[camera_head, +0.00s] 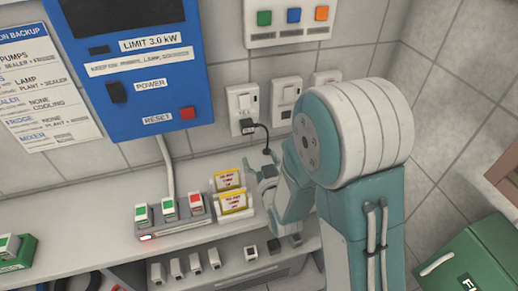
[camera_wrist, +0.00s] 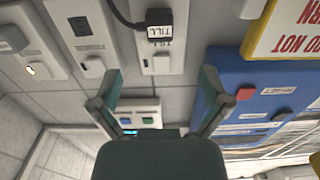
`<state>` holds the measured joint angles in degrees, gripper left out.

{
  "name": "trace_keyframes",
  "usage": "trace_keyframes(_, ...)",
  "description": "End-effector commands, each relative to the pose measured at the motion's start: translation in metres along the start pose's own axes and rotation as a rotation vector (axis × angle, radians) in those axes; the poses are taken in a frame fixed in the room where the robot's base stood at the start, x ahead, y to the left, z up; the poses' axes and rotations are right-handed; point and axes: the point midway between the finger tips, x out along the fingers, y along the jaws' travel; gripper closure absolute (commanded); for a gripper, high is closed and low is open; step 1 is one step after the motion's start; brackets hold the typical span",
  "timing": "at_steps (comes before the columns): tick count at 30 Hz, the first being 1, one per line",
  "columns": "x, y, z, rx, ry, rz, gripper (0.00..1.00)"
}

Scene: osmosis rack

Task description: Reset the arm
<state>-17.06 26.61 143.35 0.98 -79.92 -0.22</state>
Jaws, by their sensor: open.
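My arm reaches in from the right in the head view, with my gripper (camera_head: 262,178) just above the shelf and in front of the wall outlets. In the wrist view my gripper (camera_wrist: 161,74) has its two fingers spread wide, with nothing between them. A black plug (camera_head: 248,126) with a cord sits in the left outlet (camera_head: 242,102). In the wrist view the plug (camera_wrist: 159,24) is beyond the fingertips and apart from them.
A blue power box (camera_head: 140,70) with a red reset button (camera_head: 188,113) hangs on the wall. The shelf holds a switch strip (camera_head: 172,227) and yellow-edged warning cards (camera_head: 233,204). Adapters stand on the lower ledge. A green case (camera_head: 470,262) is at lower right.

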Motion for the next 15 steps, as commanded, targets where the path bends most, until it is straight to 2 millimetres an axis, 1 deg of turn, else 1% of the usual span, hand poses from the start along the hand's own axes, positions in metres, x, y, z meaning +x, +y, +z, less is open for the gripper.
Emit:
trace_keyframes(5,0.0,0.0,0.0,0.0,-0.001,0.0,0.04)
trace_keyframes(8,0.001,0.003,-0.005,0.001,-0.018,0.007,0.04)
trace_keyframes(12,0.001,0.017,-0.022,0.004,-0.104,0.032,0.04)
trace_keyframes(15,-0.003,0.028,-0.036,0.009,-0.19,0.054,0.04)
